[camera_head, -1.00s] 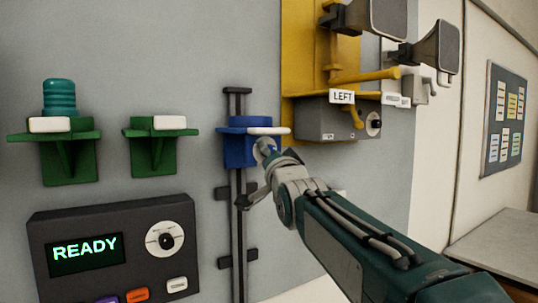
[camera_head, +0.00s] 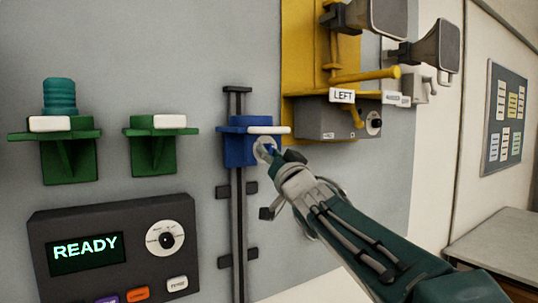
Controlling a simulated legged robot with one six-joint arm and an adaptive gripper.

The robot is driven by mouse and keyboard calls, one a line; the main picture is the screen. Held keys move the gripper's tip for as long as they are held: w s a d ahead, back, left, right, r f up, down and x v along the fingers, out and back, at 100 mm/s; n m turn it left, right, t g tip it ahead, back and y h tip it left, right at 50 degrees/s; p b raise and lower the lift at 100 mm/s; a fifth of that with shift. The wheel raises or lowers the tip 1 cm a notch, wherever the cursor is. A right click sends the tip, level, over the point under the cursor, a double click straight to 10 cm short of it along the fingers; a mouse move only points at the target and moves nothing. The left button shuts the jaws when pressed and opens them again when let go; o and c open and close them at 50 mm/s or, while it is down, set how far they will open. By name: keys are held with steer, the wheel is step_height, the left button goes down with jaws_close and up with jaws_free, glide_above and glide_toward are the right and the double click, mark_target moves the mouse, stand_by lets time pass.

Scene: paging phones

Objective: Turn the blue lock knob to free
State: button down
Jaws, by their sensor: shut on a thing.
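A blue carriage (camera_head: 238,149) with a white label strip (camera_head: 266,130) sits near the top of a dark vertical rail (camera_head: 238,210). The blue lock knob (camera_head: 270,148) shows as a small blue patch at the carriage's lower right, beside a pale round disc (camera_head: 262,147). My gripper (camera_head: 277,156) is at the knob and shut on it. Its fingers and wrist hide most of the knob, so its exact angle cannot be read.
A dark console (camera_head: 112,250) reading READY is at lower left. Two green brackets (camera_head: 70,160) are on the wall, one bearing a teal cylinder (camera_head: 59,96). A yellow panel (camera_head: 300,50), grey box (camera_head: 335,118) and horn speakers (camera_head: 438,50) are at upper right.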

steer(key=n+g+y, duration=0.1)
steer(key=n, duration=0.2)
steer(key=n+g+y, duration=0.1)
steer(key=n, duration=0.2)
steer(key=n+y, duration=0.2)
steer(key=n, duration=0.1)
steer(key=shift+w+d+f+n+g, duration=0.1)
steer(key=shift+w+d+n+g, duration=0.1)
steer(key=shift+n+g, duration=0.15)
steer(key=n+g+y, duration=0.1)
steer(key=n, duration=0.3)
steer(key=n+g+y, duration=0.1)
steer(key=n+g, duration=0.1)
steer(key=n, duration=0.2)
steer(key=shift+d+g, duration=0.1)
steer(key=shift+g, duration=0.15)
steer(key=shift+n, duration=0.25)
steer(key=c, duration=0.7)
jaws_free()
steer(key=v, duration=1.1)
steer(key=shift+s+d+f, duration=0.15)
steer(key=shift+s+d, duration=0.05)
steer(key=shift+d, duration=0.1)
